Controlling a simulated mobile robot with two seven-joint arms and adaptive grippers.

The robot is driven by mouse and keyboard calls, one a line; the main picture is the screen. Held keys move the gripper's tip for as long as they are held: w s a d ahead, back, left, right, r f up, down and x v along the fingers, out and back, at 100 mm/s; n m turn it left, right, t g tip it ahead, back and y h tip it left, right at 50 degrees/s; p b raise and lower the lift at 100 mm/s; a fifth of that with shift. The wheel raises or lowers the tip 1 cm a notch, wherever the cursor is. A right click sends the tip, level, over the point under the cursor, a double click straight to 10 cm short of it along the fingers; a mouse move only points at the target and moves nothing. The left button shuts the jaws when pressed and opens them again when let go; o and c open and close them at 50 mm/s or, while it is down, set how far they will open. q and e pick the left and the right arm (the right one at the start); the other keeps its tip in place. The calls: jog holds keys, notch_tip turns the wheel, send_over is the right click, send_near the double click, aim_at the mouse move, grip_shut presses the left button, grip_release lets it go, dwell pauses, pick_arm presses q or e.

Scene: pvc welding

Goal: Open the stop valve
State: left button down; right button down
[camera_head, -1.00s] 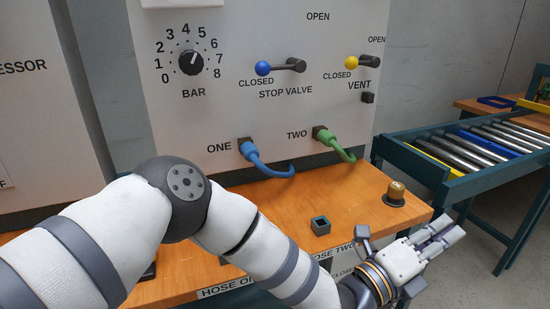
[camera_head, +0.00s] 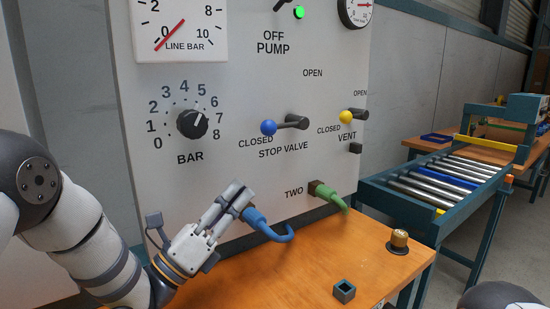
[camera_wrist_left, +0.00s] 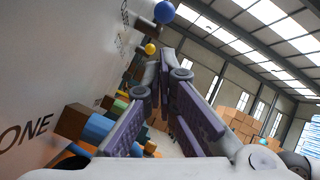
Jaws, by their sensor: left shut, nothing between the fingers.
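The stop valve (camera_head: 292,122) is a dark lever with a blue ball knob (camera_head: 269,128) on the upright panel. The lever lies sideways with its knob to the left, at the CLOSED label. The OPEN label (camera_head: 313,73) is above it. My left gripper (camera_head: 238,194) is shut and empty in front of the panel, below and left of the knob and apart from it. It overlaps the root of the blue hose in the head view. In the left wrist view, the fingers (camera_wrist_left: 165,62) point up the panel, with the blue knob (camera_wrist_left: 165,12) beyond their tips. My right gripper is not in view.
The vent lever with a yellow knob (camera_head: 346,117) is right of the stop valve. A blue hose (camera_head: 280,236) and a green hose (camera_head: 334,199) plug in below. A brass fitting (camera_head: 399,239) and a small dark square socket (camera_head: 344,291) are on the bench (camera_head: 310,262).

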pick_arm(q)
jog(key=shift+d, duration=0.15)
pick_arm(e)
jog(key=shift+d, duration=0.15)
pick_arm(q)
jog(key=shift+r, duration=0.1)
jog(key=x, duration=1)
